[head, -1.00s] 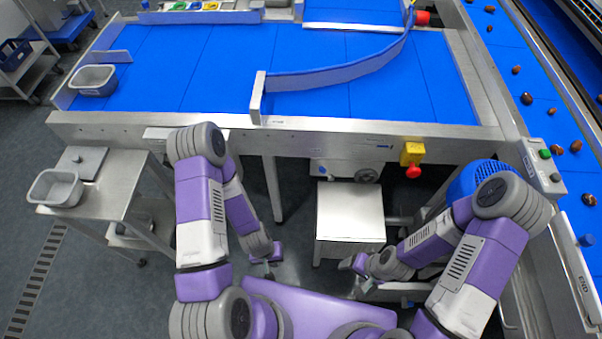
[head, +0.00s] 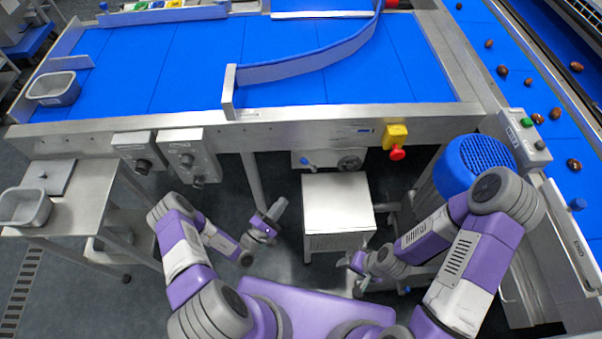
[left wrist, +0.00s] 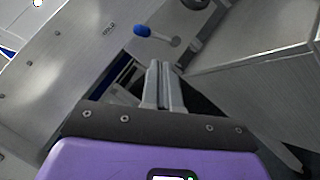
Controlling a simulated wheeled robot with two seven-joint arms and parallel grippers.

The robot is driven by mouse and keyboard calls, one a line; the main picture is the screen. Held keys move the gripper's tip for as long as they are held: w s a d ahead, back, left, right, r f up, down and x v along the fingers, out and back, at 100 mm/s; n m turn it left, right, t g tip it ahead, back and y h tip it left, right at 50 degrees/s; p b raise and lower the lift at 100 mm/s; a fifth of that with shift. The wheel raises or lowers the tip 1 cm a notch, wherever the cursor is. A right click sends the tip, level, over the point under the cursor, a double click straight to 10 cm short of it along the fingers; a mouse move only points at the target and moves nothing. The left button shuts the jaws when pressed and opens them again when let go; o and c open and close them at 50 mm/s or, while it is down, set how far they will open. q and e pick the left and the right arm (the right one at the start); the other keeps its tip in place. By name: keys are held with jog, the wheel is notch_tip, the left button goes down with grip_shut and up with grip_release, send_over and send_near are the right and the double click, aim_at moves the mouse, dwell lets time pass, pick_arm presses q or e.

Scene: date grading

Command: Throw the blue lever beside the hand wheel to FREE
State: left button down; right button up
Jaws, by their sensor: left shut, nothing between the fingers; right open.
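The blue lever (head: 305,160) sits on a small metal panel under the belt table's front edge, left of the dark hand wheel (head: 349,162). In the left wrist view the lever's blue knob (left wrist: 142,30) is near the top, on a short stem pointing left toward a label that seems to read HOLD. Part of the wheel (left wrist: 197,4) shows at the top edge. My left gripper (head: 281,203) is shut and empty, below and left of the lever, apart from it. Its closed fingers (left wrist: 161,68) show below the knob. My right gripper (head: 345,262) is open, low beside the metal box.
A steel box (head: 338,205) stands below the wheel. A yellow and red stop button (head: 397,142) is to its right, with a blue motor cover (head: 474,164) beyond. Two knob boxes (head: 186,154) hang at the left. Open floor lies around my left gripper.

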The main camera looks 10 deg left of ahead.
pick_arm(q)
jog(key=a+t+y, duration=0.1)
jog(key=a+n+t+y, duration=0.1)
jog(key=a+y, duration=0.1)
jog(key=shift+w+a, duration=0.1)
jog(key=shift+w, duration=0.3)
jog(key=b, duration=0.2)
send_near(306, 164)
jog(key=w+a, duration=0.4)
jog(key=w+d, duration=0.1)
jog(key=w+d+r, duration=0.1)
jog(key=d, duration=0.1)
jog(key=shift+w+d+r+b, duration=0.15)
jog(key=shift+w+d+b, duration=0.05)
jog(key=shift+w+b, duration=0.15)
